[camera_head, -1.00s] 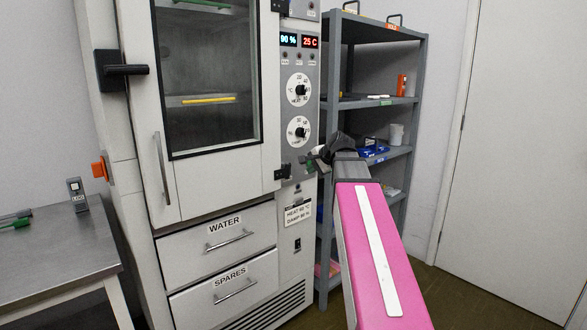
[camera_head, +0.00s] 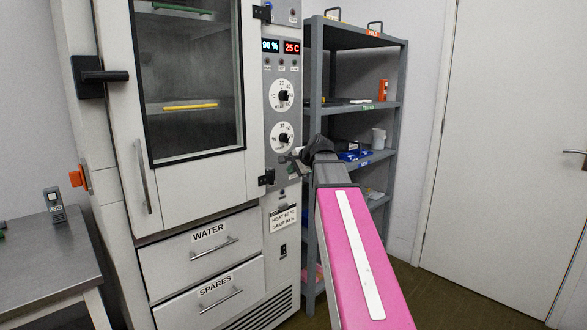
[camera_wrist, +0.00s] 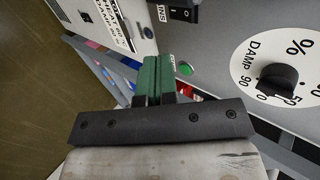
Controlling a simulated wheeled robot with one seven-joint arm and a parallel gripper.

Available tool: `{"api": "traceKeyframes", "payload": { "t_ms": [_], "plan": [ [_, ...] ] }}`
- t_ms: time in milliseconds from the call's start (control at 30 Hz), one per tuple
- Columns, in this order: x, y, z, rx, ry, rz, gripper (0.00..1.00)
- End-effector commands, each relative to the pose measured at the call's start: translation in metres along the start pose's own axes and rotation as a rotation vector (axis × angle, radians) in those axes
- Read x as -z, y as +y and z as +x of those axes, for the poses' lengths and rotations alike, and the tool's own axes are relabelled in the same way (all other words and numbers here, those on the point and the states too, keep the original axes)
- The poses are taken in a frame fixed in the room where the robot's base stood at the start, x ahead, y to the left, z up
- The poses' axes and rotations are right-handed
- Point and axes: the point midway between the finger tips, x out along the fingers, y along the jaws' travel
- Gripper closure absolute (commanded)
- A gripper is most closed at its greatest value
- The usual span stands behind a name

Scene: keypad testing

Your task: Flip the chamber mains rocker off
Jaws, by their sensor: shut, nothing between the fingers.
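The chamber (camera_head: 95,215) is a tall pale cabinet with a grey control strip on its right side. In the wrist view, a black rocker (camera_wrist: 183,14) sits at the top edge, beside a partly cut-off label ending in "INS". I cannot tell which side of it is pressed in. My gripper (camera_wrist: 160,57) has green fingers, shut and empty. They point toward the panel below and left of the rocker, apart from it in the picture. In the head view my gripper (camera_head: 284,158) is small beside the strip, just below the lower dial, and the mains rocker is too small to make out.
A green lamp or button (camera_wrist: 185,69) and the DAMP knob (camera_wrist: 279,78) are near the fingers. Another rocker (camera_head: 283,250) is on the lower panel under a HEAT/DAMP placard (camera_head: 283,218). A grey shelf rack (camera_head: 396,120) stands close on the right. A metal table (camera_head: 40,255) is at left.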

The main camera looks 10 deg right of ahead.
Motion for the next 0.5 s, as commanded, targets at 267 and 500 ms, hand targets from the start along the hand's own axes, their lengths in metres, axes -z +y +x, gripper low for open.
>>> {"api": "traceKeyframes", "payload": {
  "t_ms": [267,500],
  "plan": [
    [0.001,-0.001,0.055,-0.002,-0.002,0.0,1.0],
    [0.001,-0.02,0.082,0.0,0.0,-0.001,1.0]
  ]
}}
